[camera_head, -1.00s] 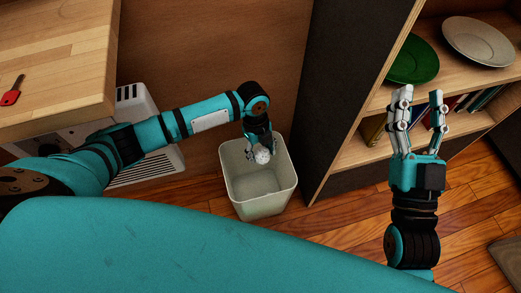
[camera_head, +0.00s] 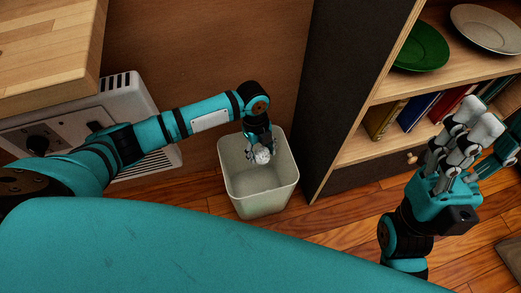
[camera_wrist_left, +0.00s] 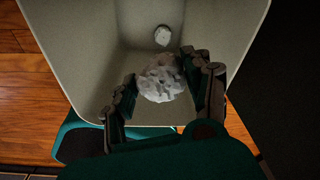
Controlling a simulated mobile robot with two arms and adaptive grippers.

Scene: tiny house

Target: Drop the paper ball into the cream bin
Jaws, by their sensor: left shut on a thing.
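The paper ball (camera_head: 262,157) is a crumpled white lump. My left gripper (camera_head: 260,150) is shut on it, pointing down over the mouth of the cream bin (camera_head: 261,202). In the left wrist view the ball (camera_wrist_left: 161,78) sits between the two fingers of the left gripper (camera_wrist_left: 160,88), with the bin's walls (camera_wrist_left: 90,35) around it. A smaller white lump (camera_wrist_left: 162,35) shows inside the bin there. My right gripper (camera_head: 473,145) is at the right, in front of the shelf, with its fingers apart and empty.
A bookshelf (camera_head: 345,100) stands close to the bin's right, holding a green plate (camera_head: 421,48), a pale plate (camera_head: 487,27) and several books (camera_head: 420,108). A wooden worktop (camera_head: 45,50) is at the upper left, above a white appliance (camera_head: 125,100). Wooden floor (camera_head: 330,225) is bare right of the bin.

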